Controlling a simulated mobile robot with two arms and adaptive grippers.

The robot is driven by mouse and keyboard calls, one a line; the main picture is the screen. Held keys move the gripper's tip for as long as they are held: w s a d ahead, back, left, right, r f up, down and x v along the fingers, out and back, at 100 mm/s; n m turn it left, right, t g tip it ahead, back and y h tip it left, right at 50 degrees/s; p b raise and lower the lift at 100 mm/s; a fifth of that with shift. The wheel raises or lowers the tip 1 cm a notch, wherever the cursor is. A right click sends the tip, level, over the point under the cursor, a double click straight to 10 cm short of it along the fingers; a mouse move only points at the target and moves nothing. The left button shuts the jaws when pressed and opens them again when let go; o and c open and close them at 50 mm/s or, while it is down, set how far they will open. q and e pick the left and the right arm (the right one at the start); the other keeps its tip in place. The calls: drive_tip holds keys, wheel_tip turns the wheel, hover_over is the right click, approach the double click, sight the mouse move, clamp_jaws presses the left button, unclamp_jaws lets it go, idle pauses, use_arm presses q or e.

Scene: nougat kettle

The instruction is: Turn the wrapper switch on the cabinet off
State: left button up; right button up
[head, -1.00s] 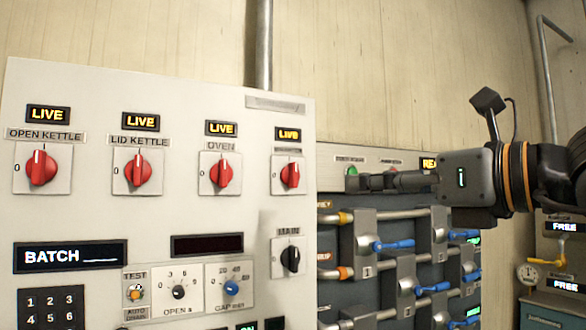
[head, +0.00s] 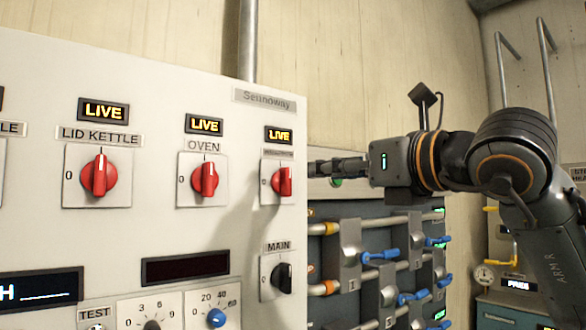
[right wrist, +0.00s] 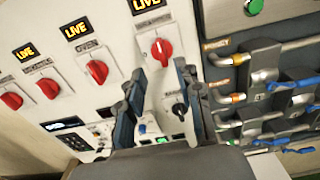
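The rightmost red rotary switch of the cabinet's top row shows in the head view (head: 283,181) and the right wrist view (right wrist: 161,50). Its small label is too blurred to read. A lit LIVE sign (head: 279,135) sits above it, and its knob points up. My right gripper (head: 312,167) is just right of this switch in the head view. In the right wrist view the two fingers (right wrist: 159,68) are spread with nothing between them, and the red knob appears just beyond the fingertips. My left gripper is not in view.
The OVEN switch (head: 204,180) and LID KETTLE switch (head: 99,180) are to the left, both under LIVE signs. A black MAIN switch (head: 281,278) is below. Right of the cabinet edge is a valve panel with pipes and blue handles (head: 380,256).

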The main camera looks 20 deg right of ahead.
sight(290, 174)
drive_tip(key=p+x, duration=0.2)
drive_tip(key=x, duration=0.7)
drive_tip(key=shift+w+a+p, duration=0.1)
drive_tip(key=shift+w+p, duration=0.05)
drive_tip(key=shift+p, duration=0.15)
drive_tip(key=shift+f, duration=0.1)
clamp_jaws()
